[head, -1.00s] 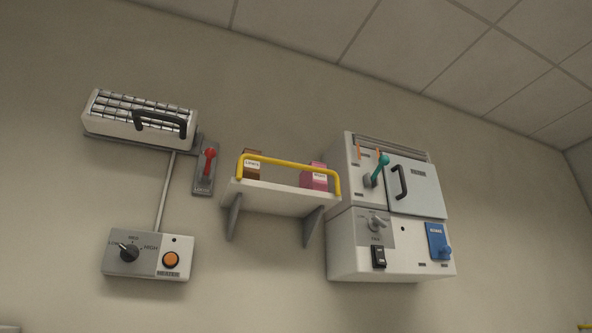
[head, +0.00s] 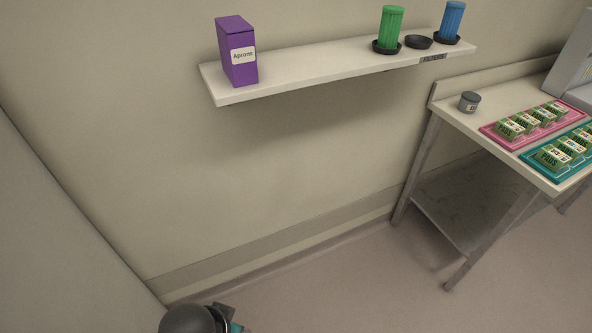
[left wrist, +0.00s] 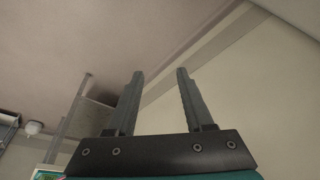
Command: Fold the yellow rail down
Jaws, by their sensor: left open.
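The yellow rail is not in the head view now. My left gripper (left wrist: 160,98) shows in the left wrist view with its two fingers apart and nothing between them. Floor and bare wall lie beyond the fingers. At the bottom of the head view a dark rounded part of my own arm shows, with no fingertips visible. My right gripper is not in view.
A white wall shelf (head: 310,77) holds a purple Aprons box (head: 237,50), a green container (head: 388,28), a blue container (head: 452,20) and dark dishes. A table (head: 463,120) at right bears a grey tin (head: 469,101), a pink tray (head: 492,133) and a teal tray (head: 531,158). The floor before the wall is clear.

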